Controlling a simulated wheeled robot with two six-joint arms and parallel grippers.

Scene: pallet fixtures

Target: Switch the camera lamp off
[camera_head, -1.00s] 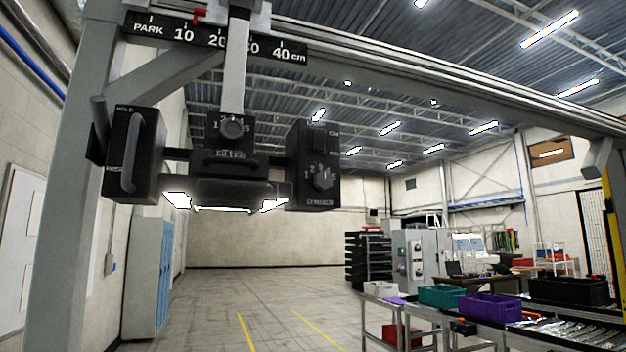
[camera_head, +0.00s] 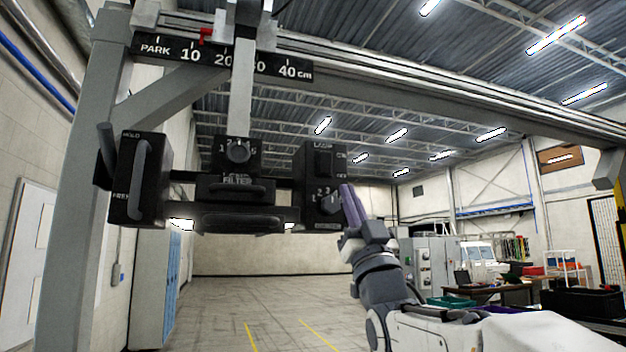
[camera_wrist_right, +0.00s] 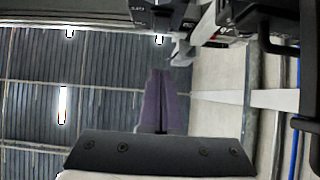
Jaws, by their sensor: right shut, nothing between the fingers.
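The camera unit hangs from the overhead rail on a grey post (camera_head: 241,95). Its right-hand black box (camera_head: 312,225) carries a label that appears to read LAMP, a dark rocker switch (camera_head: 323,163) below it, and a numbered knob (camera_head: 328,203) lower down. My right gripper (camera_head: 346,188) has its purple fingers shut and empty, upright just right of this box, level with the knob; contact cannot be told. In the right wrist view, the shut fingers (camera_wrist_right: 160,75) point up toward dark box parts (camera_wrist_right: 158,14). The switch's position is too small to tell. My left gripper is not in view.
A filter block (camera_head: 236,188), an upper knob (camera_head: 238,151) and a left box with a vertical handle (camera_head: 140,180) sit left of the lamp box. Bright patches show under the unit (camera_head: 182,224). The space right of the lamp box is open above my arm.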

